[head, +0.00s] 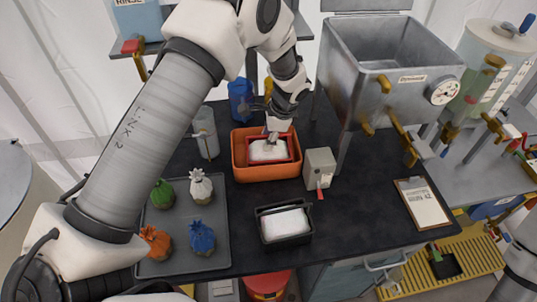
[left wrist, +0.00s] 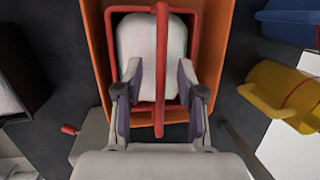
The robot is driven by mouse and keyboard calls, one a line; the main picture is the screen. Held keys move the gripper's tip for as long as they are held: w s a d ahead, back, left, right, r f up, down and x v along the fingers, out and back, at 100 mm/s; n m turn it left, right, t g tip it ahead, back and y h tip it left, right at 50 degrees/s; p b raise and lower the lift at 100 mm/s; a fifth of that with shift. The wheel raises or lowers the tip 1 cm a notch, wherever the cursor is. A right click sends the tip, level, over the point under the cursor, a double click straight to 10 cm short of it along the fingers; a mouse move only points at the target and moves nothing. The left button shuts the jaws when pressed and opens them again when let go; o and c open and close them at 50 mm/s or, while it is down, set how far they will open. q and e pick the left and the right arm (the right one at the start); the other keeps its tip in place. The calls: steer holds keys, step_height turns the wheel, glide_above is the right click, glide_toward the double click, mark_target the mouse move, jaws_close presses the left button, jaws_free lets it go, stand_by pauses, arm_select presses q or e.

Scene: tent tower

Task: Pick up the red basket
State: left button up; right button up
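The red basket (head: 291,153) sits inside an orange tub (head: 240,165) on the dark table, with a white block of contents (head: 262,153) in it. In the left wrist view the basket's red handle (left wrist: 160,40) runs down the middle over the white contents. My left gripper (head: 271,138) is pointed down over the basket. In the left wrist view its fingers (left wrist: 158,80) are apart, one on each side of the handle, with gaps between. Whether they touch the basket I cannot tell. My right gripper is out of view.
A grey tray (head: 180,232) with several coloured bundles is at left. A black basket (head: 262,234) with white contents stands in front. A grey box with a red lever (head: 320,168) is close right of the tub. A blue jug (head: 240,98) and a metal tank (head: 385,75) stand behind.

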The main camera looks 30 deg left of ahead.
arm_select(q)
steer(key=shift+s, duration=0.1)
jaws_close()
steer(key=shift+r, duration=0.2)
